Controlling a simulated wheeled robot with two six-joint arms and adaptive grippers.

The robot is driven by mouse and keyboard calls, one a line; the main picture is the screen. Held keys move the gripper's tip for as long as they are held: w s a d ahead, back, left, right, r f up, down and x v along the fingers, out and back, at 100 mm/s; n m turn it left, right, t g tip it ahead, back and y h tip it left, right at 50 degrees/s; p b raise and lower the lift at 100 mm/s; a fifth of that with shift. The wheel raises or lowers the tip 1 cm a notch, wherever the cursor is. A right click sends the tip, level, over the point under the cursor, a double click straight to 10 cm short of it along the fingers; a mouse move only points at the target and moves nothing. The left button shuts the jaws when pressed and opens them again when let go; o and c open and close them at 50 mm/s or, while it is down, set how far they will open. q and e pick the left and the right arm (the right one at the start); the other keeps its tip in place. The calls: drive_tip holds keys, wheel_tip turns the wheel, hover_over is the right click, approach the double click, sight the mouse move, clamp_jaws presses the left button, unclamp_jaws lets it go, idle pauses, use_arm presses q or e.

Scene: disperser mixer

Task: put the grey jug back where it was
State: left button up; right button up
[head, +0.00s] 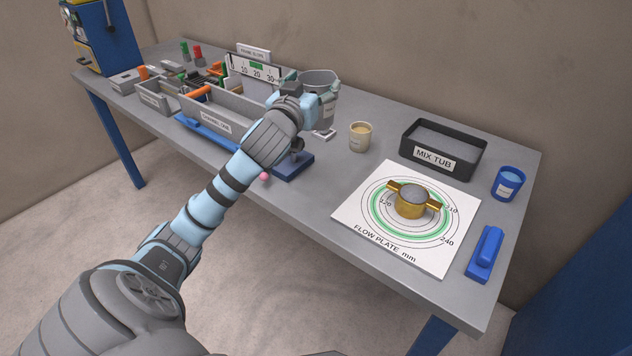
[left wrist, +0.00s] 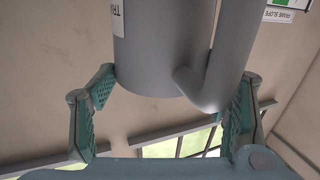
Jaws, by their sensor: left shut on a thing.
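The grey jug (head: 325,105) is at the back middle of the table in the head view, upright, with its open rim on top and a pale label on its side. My left gripper (head: 308,92) is shut on it from the left side and partly hides it. In the left wrist view the jug (left wrist: 150,50) and its curved handle (left wrist: 222,60) lie between the two green finger pads. I cannot tell whether the jug's base touches the table. My right gripper is in neither view.
A cream cup (head: 360,137) stands right of the jug. The black mix tub (head: 445,170), flow plate sheet (head: 350,210) with a brass piece (head: 411,205), blue cup (head: 508,184) and blue tool (head: 485,252) are further right. A grey tray (head: 185,108) and blue-based stand (head: 293,168) are near my left arm.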

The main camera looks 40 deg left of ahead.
use_arm(q)
wheel_tip(320, 180, down, 18)
drive_tip(key=s+b, duration=0.1)
drive_tip(key=b, duration=0.4)
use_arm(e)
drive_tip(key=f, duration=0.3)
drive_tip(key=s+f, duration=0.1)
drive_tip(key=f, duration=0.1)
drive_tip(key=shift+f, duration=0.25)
use_arm(q)
drive_tip(key=o, duration=1.5)
drive_tip(key=shift+f, duration=0.1)
drive_tip(key=shift+o, duration=0.3)
drive_tip(key=shift+s, duration=0.1)
